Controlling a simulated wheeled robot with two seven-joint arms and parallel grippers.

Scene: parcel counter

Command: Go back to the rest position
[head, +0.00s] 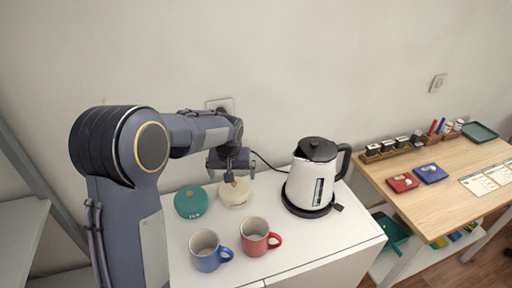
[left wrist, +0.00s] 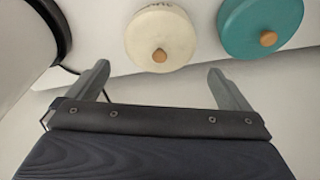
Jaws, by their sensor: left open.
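My left gripper (head: 236,170) is at the end of the arm from the left, just above and behind the cream canister (head: 235,196) in the head view. Its jaws are open and empty; in the left wrist view the two fingers (left wrist: 160,76) stand wide apart with nothing between them. The cream canister, with a wooden knob, lies beyond the fingertips in the left wrist view (left wrist: 160,38) and appears apart from them. A teal canister (head: 191,203) stands beside it, also in the left wrist view (left wrist: 262,22). My right gripper is in neither view.
On the white counter (head: 315,237), a blue mug (head: 206,252) and a red mug (head: 255,237) stand in front of the canisters. A white and black kettle (head: 314,175) stands to the right. A wooden table (head: 430,200) with small items is further right. The wall is close behind the gripper.

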